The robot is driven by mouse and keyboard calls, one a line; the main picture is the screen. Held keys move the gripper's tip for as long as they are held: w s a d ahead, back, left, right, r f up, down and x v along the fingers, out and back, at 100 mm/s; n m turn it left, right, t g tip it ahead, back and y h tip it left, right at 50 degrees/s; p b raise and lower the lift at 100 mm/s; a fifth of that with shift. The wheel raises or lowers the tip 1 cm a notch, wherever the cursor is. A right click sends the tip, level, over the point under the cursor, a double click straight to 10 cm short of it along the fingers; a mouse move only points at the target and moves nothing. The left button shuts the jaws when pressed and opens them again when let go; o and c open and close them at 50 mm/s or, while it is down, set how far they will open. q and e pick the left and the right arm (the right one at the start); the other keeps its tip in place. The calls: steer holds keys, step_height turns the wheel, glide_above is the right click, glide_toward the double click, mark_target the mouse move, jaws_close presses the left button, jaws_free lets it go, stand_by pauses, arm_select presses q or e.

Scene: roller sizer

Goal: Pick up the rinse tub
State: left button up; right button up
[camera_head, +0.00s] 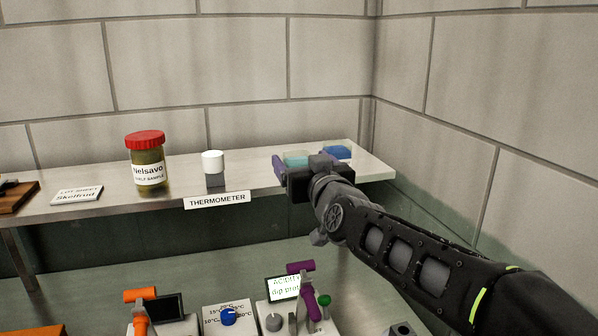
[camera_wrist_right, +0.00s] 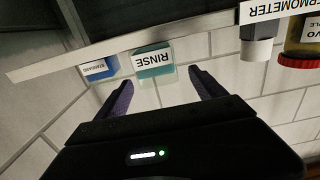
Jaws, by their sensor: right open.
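The rinse tub is a small teal tub with a white label reading RINSE (camera_wrist_right: 154,60); it stands on the shelf and shows upside down in the right wrist view. In the head view its teal top (camera_head: 296,158) shows just past my right gripper, which hides its lower part. My right gripper (camera_head: 298,167) is open, its purple fingers spread. In the right wrist view the fingertips (camera_wrist_right: 161,77) point toward the tub, one to each side, with the tub just ahead of them; I cannot tell if they touch it. My left gripper is out of view.
A blue tub (camera_head: 337,152) stands close to the right of the rinse tub. A white-capped thermometer item (camera_head: 213,168) and a red-lidded jar (camera_head: 147,160) stand left on the shelf (camera_head: 245,177). The wall is behind. Devices with orange and purple handles (camera_head: 300,267) are below.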

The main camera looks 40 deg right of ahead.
mark_target(295, 153)
steer(key=shift+w, duration=0.15)
steer(key=p+x, duration=0.2)
steer(key=x, duration=0.2)
steer(key=shift+w+d+r, duration=0.1)
steer(key=shift+w+d, duration=0.1)
steer(key=shift+w, duration=0.15)
stand_by(0.3)
steer(key=c, duration=1.6)
